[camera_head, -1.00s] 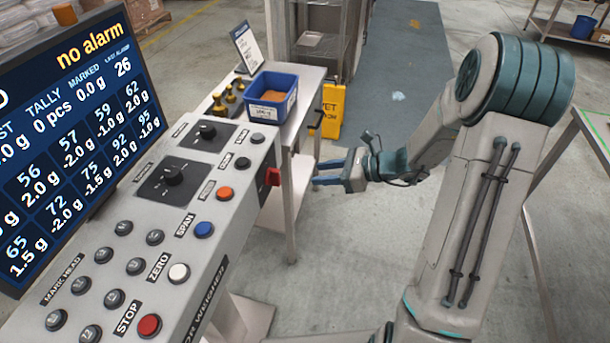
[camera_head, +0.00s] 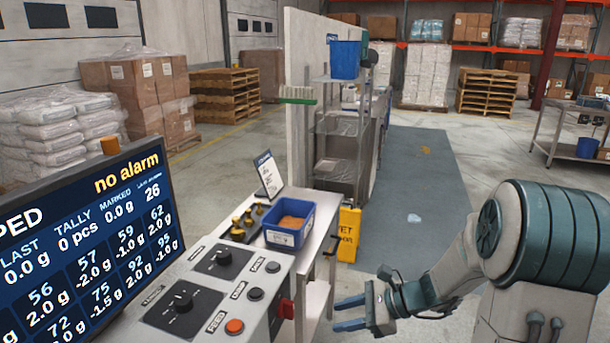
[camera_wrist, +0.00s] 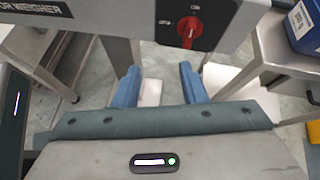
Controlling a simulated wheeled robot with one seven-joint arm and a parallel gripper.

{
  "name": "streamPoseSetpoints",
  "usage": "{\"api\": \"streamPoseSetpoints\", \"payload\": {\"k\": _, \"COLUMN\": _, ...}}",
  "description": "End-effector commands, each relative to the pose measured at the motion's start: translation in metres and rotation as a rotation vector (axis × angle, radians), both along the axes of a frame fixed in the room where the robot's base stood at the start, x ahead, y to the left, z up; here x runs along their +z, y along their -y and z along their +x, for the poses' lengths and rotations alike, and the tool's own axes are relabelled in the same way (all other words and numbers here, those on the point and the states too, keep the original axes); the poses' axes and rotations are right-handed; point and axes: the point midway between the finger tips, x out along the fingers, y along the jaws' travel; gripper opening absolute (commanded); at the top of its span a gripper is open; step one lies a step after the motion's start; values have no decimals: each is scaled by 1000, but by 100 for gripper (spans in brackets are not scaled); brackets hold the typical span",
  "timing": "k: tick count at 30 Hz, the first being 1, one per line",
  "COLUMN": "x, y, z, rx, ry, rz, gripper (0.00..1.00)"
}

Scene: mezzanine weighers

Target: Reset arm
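My gripper (camera_head: 350,314) is at the end of my bent arm in the head view, to the right of the control console (camera_head: 262,325). Its two blue fingers are spread apart with nothing between them. In the wrist view my gripper (camera_wrist: 158,82) also shows open and empty. The switch also shows at the console's side in the head view (camera_head: 286,309).
A blue bin (camera_head: 286,238) with orange contents stands on a side table (camera_head: 318,262) beside brass weights (camera_head: 241,226). A yellow wet-floor sign (camera_head: 348,234) stands behind. The display (camera_head: 90,235) reads "no alarm". Open floor lies along the grey-blue walkway (camera_head: 420,185).

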Motion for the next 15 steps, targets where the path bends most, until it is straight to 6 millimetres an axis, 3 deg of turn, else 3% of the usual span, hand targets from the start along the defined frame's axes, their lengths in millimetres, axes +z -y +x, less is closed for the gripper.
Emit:
{"api": "streamPoseSetpoints", "payload": {"k": 6, "x": 24, "y": -14, "z": -62, "rx": 356, "ry": 212, "rz": -303, "gripper": 38}}
{"api": "streamPoseSetpoints", "payload": {"k": 15, "x": 49, "y": 3, "z": -129, "rx": 826, "ry": 509, "rz": -696, "gripper": 38}}
